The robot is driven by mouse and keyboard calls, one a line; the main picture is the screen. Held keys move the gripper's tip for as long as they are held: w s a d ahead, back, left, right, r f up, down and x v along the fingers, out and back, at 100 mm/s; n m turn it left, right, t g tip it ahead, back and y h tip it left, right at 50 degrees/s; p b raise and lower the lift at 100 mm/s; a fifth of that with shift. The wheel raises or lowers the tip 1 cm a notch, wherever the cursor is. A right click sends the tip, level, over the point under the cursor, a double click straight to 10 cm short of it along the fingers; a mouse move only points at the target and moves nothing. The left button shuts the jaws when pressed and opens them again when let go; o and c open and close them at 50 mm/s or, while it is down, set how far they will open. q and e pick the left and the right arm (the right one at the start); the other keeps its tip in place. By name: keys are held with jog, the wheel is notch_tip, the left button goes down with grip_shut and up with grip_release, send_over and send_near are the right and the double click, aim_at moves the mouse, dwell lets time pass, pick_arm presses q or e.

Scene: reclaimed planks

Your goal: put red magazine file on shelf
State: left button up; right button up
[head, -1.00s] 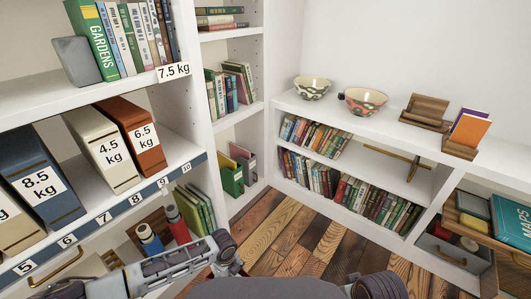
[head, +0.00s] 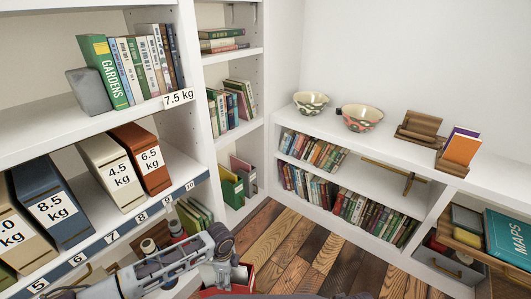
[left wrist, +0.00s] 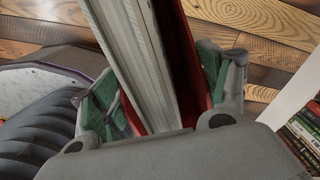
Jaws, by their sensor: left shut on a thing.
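A red magazine file (head: 238,281) with white contents shows at the bottom of the head view, partly hidden by my left arm. My left gripper (head: 226,262) is shut on it. In the left wrist view the red file (left wrist: 180,60) and its pale page block stand between the two fingers of my left gripper (left wrist: 165,95). The white shelf (head: 185,160) at left carries a rust-red file marked 6.5 kg (head: 143,160), a cream file marked 4.5 kg (head: 112,170) and a blue file marked 8.5 kg (head: 52,205). My right gripper is not in view.
The shelf edge has a blue number strip (head: 125,229). Free shelf room shows right of the rust-red file. Books and a grey bookend (head: 88,92) stand above. Two bowls (head: 361,118) sit on the low bookcase (head: 290,113). Plank floor (head: 305,255) is bare between.

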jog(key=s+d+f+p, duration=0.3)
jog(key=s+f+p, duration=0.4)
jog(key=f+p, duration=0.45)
pick_arm(q)
jog(key=a+r+n+p, duration=0.2)
jog(key=r+n, duration=0.4)
jog(key=r, duration=0.7)
jog(key=w+a+r+n+p, duration=0.1)
jog(key=a+r+n+p, duration=0.2)
jog(key=r, duration=1)
jog(key=w+a+r+n+p, duration=0.1)
jog(key=a+r+n+p, duration=0.2)
jog(key=r+n, duration=0.8)
jog(key=shift+r+p, duration=1.3)
jog(key=shift+r, duration=0.3)
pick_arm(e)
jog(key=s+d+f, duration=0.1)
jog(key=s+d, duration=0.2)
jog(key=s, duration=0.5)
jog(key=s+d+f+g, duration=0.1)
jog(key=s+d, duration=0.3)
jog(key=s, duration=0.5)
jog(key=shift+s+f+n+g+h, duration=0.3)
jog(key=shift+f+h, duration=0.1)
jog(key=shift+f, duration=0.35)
pick_arm(q)
jog(key=shift+w, duration=0.15)
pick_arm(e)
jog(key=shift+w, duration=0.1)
